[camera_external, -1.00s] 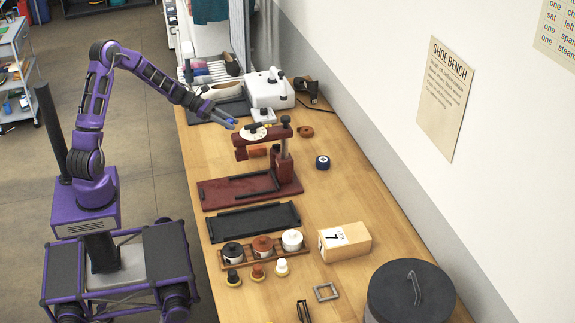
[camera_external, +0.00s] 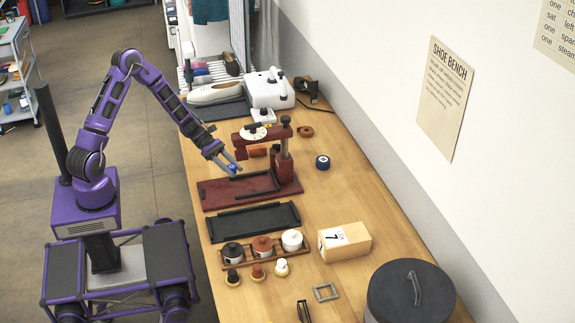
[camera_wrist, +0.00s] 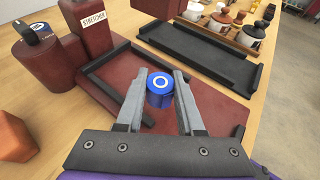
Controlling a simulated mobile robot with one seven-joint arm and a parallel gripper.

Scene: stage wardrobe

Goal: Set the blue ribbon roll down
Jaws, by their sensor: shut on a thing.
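My gripper (camera_external: 232,169) is shut on a blue ribbon roll, which has a white ring on its top. In the wrist view the blue ribbon roll (camera_wrist: 159,92) is upright between the two grey fingers of my gripper (camera_wrist: 160,97). It is over the dark red base (camera_external: 285,187) of the stretcher, near the black edging strips. I cannot tell whether the roll touches the base (camera_wrist: 223,108). A second, darker blue roll (camera_external: 322,162) with a pale mark stands on the bench, right of the stretcher.
The stretcher's red post (camera_external: 282,168) and overhanging arm (camera_external: 259,138) stand close to my gripper. A black tray (camera_external: 252,220) lies nearer the camera, then a rack (camera_external: 277,254) of several jars. A wooden box (camera_external: 345,242) stands right of them. Bare bench surrounds the second roll.

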